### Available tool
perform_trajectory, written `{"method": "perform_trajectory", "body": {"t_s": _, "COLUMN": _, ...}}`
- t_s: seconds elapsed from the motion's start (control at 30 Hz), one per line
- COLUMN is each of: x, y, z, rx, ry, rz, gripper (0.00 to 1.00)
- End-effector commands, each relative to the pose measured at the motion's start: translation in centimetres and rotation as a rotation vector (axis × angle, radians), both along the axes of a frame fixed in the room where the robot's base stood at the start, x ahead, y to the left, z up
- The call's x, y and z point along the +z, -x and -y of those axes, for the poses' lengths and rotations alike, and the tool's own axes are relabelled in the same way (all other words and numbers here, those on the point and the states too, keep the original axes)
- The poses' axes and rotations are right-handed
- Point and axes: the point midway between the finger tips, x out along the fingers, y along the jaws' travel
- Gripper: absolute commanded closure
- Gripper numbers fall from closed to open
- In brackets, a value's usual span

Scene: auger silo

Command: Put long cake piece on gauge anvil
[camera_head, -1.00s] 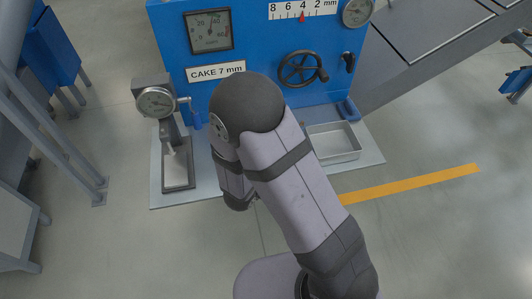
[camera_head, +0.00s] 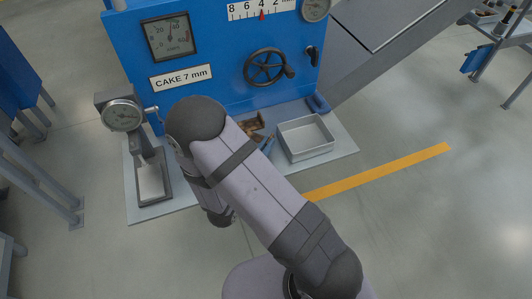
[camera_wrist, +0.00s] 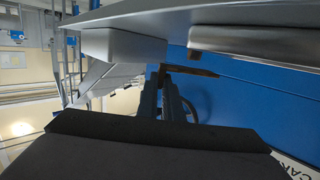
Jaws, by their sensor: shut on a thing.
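The dial gauge (camera_head: 122,115) stands at the left of the blue machine, above a dark-framed base with a pale plate (camera_head: 150,181). I cannot clearly separate the anvil from the gauge's stand. My arm hides my gripper in the head view. In the wrist view my gripper (camera_wrist: 163,82) is shut, with a thin dark brown strip, seemingly the long cake piece (camera_wrist: 194,71), at its tips and sticking out to the right. Other brown pieces (camera_head: 252,126) lie on the machine's ledge between my arm and the tray.
An empty metal tray (camera_head: 306,138) sits on the ledge at the right. The blue machine (camera_head: 215,60) with a handwheel (camera_head: 265,66) rises behind. In the wrist view, grey metal parts (camera_wrist: 250,42) hang close over the gripper.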

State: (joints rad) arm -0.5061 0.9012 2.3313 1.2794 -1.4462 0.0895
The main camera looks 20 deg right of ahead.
Motion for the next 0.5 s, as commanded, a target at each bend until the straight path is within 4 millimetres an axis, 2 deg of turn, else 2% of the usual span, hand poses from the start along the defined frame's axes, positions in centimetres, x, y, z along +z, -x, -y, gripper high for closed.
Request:
{"method": "perform_trajectory", "body": {"t_s": 0.3, "x": -3.4, "y": 0.0, "z": 0.0, "rx": 0.000, "ry": 0.001, "rz": -0.003, "gripper": 1.00}}
{"method": "perform_trajectory", "body": {"t_s": 0.5, "x": -3.9, "y": 0.0, "z": 0.0, "rx": 0.000, "ry": 0.000, "rz": -0.001, "gripper": 1.00}}
